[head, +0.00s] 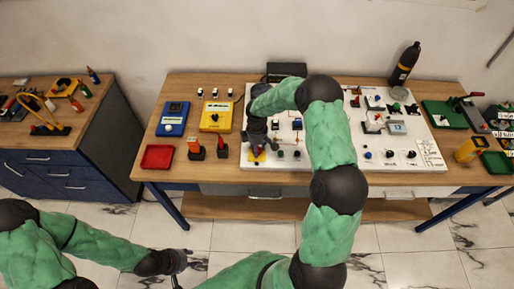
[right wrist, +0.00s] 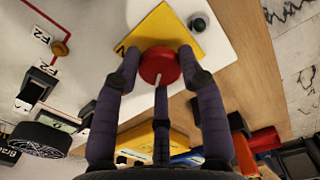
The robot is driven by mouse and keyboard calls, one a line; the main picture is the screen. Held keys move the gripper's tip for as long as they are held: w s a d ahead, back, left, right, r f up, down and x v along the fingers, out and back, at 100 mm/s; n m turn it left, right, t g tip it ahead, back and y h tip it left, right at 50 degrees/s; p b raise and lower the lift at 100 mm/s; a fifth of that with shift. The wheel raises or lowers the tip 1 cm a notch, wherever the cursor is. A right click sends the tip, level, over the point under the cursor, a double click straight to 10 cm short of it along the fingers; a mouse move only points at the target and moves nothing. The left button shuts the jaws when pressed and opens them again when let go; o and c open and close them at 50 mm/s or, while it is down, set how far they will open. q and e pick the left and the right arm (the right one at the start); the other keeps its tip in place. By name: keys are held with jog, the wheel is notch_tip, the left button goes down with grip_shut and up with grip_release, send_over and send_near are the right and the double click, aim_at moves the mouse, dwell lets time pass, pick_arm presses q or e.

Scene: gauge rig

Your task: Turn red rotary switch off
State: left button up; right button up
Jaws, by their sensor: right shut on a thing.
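The red rotary switch (right wrist: 160,64) is a round red knob with a white pointer line, on a yellow plate (right wrist: 165,25) in the right wrist view. The line points toward the bottom of that picture. The yellow plate also shows at the lower left of the white panel in the head view (head: 259,157). My right gripper (right wrist: 160,72) is shut on the red knob, its dark fingers around the sides; in the head view its hand covers the knob. My left gripper (head: 180,264) hangs low over the floor, away from the table, and its fingers are too small to read.
The white panel (head: 430,158) carries several other knobs and switches. A dark green knob (right wrist: 198,23) sits close beside the yellow plate. A yellow meter (head: 216,117), blue meter (head: 172,119) and red tray (head: 157,156) stand left of the panel. A black bottle (head: 405,65) stands behind.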

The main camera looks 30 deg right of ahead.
jog(key=shift+n, duration=0.9)
jog(key=o, duration=1.1)
jog(key=shift+o, duration=0.2)
notch_tip(320, 180, up, 12)
